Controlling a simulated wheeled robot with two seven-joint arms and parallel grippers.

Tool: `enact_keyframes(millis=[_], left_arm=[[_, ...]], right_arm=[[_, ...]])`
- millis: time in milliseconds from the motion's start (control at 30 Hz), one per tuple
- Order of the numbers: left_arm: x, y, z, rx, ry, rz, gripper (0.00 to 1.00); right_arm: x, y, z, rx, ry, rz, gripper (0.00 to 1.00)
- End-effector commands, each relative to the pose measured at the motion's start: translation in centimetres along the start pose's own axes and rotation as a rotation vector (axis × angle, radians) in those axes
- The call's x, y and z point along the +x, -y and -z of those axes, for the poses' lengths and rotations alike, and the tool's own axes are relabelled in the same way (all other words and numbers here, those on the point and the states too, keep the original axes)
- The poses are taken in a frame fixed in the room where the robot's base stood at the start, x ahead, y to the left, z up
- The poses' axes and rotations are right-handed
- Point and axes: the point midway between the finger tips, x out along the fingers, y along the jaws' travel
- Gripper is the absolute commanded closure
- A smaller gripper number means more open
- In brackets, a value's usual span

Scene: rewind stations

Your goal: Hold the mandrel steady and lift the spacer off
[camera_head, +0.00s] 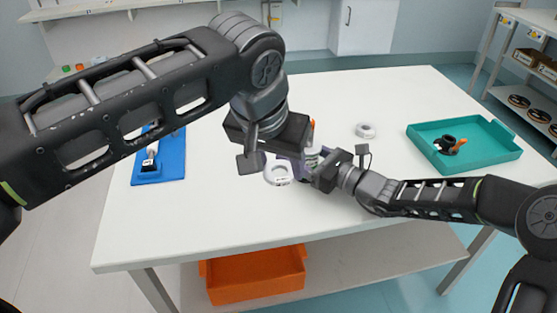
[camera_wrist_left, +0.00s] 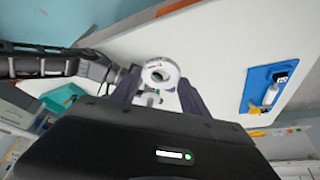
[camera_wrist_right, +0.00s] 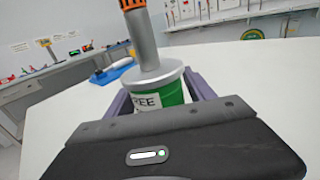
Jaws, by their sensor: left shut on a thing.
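The mandrel (camera_wrist_right: 148,45) shows in the right wrist view as a grey post with an orange top on a wide base with a green and white label. It stands upright. My right gripper (camera_head: 312,168) has its purple fingers around that base, one on each side. The spacer (camera_wrist_left: 160,74), a white ring, sits between the fingertips of my left gripper (camera_wrist_left: 158,84), shut on it. It also shows in the head view (camera_head: 278,174), beside the mandrel and off its post. My left gripper and arm hide most of the mandrel in the head view.
Another white ring (camera_head: 365,131) lies on the white table (camera_head: 230,225). A teal tray (camera_head: 487,158) with a black and orange part stands at the right. A blue mat (camera_head: 172,165) with a small item lies at the left. An orange bin (camera_head: 255,280) is below. The front of the table is clear.

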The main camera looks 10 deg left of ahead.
Motion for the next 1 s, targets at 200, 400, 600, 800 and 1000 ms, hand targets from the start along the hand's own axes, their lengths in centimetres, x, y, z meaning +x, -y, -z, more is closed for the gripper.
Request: enact_keyframes(millis=[200, 400, 600, 800, 1000], left_arm=[[0.0, 0.0, 0.0, 0.0, 0.0, 0.0, 0.88], [0.0, 0.0, 0.0, 0.0, 0.0, 0.0, 0.88], [0.0, 0.0, 0.0, 0.0, 0.0, 0.0, 0.88], [0.0, 0.0, 0.0, 0.0, 0.0, 0.0, 0.88], [0.0, 0.0, 0.0, 0.0, 0.0, 0.0, 0.88]], right_arm=[[0.0, 0.0, 0.0, 0.0, 0.0, 0.0, 0.29], [-0.2, 0.0, 0.0, 0.0, 0.0, 0.0, 0.29], [-2.3, 0.1, 0.0, -0.001, -0.002, 0.003, 0.29], [-6.3, 0.1, 0.0, -0.001, -0.002, 0.005, 0.29], [-10.1, 0.1, 0.0, -0.001, -0.001, 0.004, 0.29]])
